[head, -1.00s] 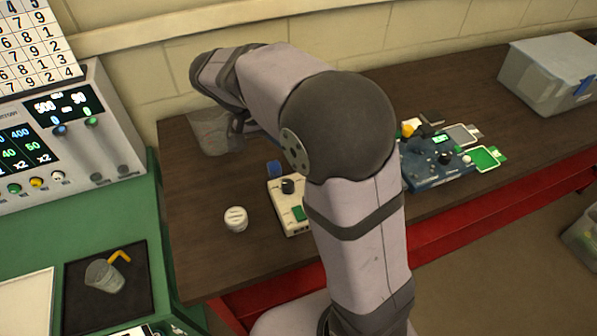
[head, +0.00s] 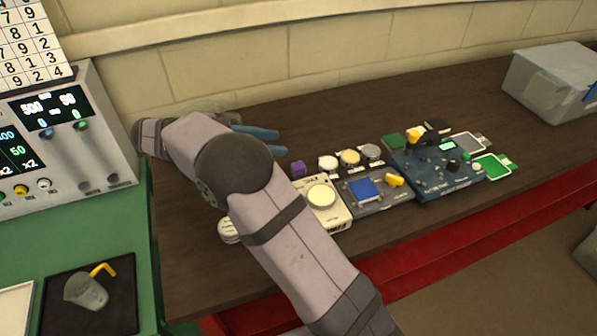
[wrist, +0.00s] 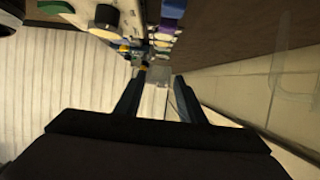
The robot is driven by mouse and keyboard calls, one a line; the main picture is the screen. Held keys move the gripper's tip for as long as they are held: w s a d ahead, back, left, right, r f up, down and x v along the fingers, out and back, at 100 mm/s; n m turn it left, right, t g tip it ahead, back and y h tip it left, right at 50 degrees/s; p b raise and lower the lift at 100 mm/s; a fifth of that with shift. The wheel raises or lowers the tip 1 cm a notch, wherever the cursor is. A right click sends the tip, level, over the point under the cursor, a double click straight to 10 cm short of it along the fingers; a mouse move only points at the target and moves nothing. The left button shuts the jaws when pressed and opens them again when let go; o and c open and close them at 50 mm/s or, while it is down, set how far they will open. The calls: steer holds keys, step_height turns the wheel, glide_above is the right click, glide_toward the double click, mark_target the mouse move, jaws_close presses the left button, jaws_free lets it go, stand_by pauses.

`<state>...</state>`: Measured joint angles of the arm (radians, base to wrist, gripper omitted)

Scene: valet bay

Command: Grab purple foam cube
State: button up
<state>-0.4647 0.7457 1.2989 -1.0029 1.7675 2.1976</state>
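The purple foam cube (head: 298,170) sits on the dark brown bench, left of a row of round knobs or caps and behind a cream device.
The cream device (head: 330,207), a grey device with a blue square (head: 347,203) and a blue circuit box (head: 435,183) line the bench front. A clear bin (head: 545,85) stands far right. A block wall (head: 330,85) runs behind. The back middle of the bench is clear.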

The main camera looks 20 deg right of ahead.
glide_toward(296, 166)
steer(key=x, duration=0.3)
steer(key=shift+s+f, duration=0.15)
steer(key=shift+f, duration=0.05)
steer(key=shift+p+x, duration=0.5)
steer(key=shift+x, duration=0.55)
steer(key=shift+d+p, duration=0.45)
steer(key=shift+p+x, duration=1.1)
steer(key=shift+x, duration=1.1)
steer(key=shift+c, duration=0.2)
steer(key=c, duration=0.8)
